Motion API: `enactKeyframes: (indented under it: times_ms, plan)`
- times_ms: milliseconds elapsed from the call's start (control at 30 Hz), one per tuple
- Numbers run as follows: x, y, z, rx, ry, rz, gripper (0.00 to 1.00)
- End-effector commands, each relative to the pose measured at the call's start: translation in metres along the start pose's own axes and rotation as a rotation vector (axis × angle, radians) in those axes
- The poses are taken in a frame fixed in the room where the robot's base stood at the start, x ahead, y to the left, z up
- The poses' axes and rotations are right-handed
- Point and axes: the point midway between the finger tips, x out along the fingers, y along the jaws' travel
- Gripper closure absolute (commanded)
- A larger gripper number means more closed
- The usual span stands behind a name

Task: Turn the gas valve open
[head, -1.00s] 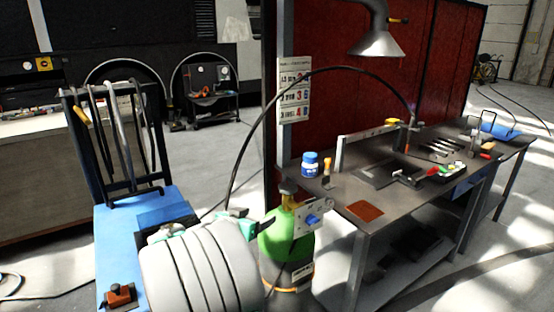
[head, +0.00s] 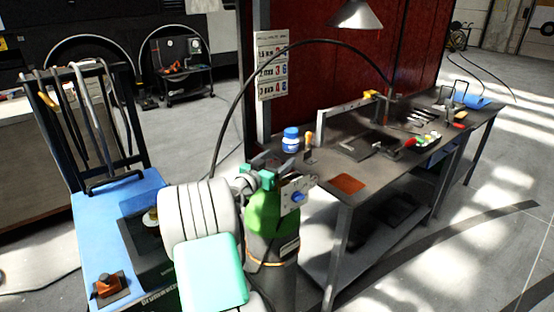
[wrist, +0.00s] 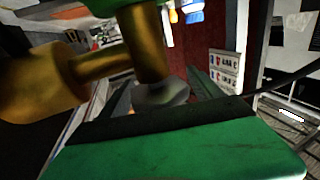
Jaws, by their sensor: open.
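The green gas cylinder (head: 262,218) stands upright at the left end of the workbench. A pale plate with a blue knob (head: 297,197) sits at its upper right side. My gripper (head: 257,174) is open at the cylinder's top, with its teal fingers beside the valve. My arm hides part of the cylinder's left side. In the wrist view, the brass valve body (wrist: 148,45) with its side branch fills the upper left, close to the camera. A small grey rounded part (wrist: 160,93) shows below it. Whether the fingers touch the valve cannot be told.
The workbench (head: 345,208) on the right holds a blue-lidded jar (head: 290,140), a brown pad (head: 348,184) and several tools. A black hose (head: 240,100) arches from near the cylinder to the bench. A blue cart (head: 92,225) stands left. Floor at right is clear.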

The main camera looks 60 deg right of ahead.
Motion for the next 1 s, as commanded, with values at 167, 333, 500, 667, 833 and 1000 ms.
enactKeyframes:
  times_ms: [167,333,500,667,833,1000]
  plan:
    - [-0.0005,-0.0002,-0.0001,0.000,0.000,0.000,0.32]
    - [-0.0007,-0.0002,-0.0002,0.000,0.000,0.000,0.46]
    - [-0.0007,-0.0002,-0.0002,0.000,0.000,0.000,0.60]
    - [-0.0008,-0.0003,-0.0002,0.001,0.000,0.000,0.73]
    - [-0.0008,-0.0003,-0.0002,0.001,0.000,0.000,0.87]
    - [0.0004,0.0001,-0.0011,0.000,0.000,-0.033,0.88]
